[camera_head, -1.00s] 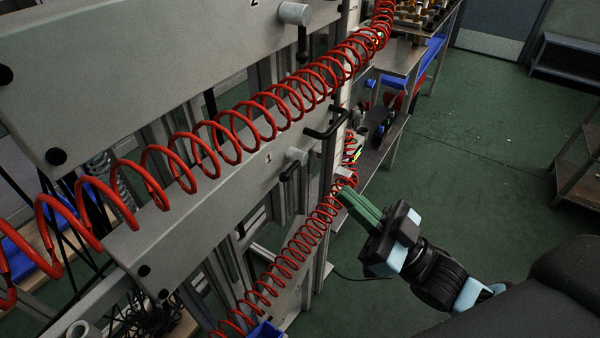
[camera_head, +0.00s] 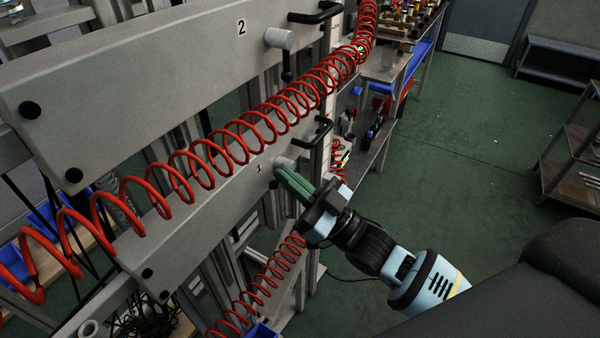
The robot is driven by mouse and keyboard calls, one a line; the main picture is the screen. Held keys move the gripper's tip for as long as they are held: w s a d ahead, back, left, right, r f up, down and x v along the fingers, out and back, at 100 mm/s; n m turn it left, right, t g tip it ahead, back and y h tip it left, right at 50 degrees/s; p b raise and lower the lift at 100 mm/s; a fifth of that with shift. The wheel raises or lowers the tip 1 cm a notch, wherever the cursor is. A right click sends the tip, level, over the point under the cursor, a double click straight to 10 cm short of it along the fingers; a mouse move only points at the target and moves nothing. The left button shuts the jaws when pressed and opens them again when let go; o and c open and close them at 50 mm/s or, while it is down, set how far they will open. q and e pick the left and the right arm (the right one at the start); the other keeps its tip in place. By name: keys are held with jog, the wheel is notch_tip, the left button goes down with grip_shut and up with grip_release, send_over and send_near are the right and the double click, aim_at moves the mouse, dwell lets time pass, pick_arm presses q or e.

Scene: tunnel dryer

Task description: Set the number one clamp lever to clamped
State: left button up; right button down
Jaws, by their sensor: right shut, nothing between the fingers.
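The number one clamp lever (camera_head: 284,162) is on the lower grey panel, beside the printed "1". My left gripper is not in view.
The number two lever (camera_head: 279,38) is on the upper panel, its black handle hanging down. A red coiled hose (camera_head: 240,135) crosses in front of the panels. A black pull handle (camera_head: 318,133) sits just above the gripper. Open green floor (camera_head: 450,170) lies to the right.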

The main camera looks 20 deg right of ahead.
jog(key=shift+f, duration=0.45)
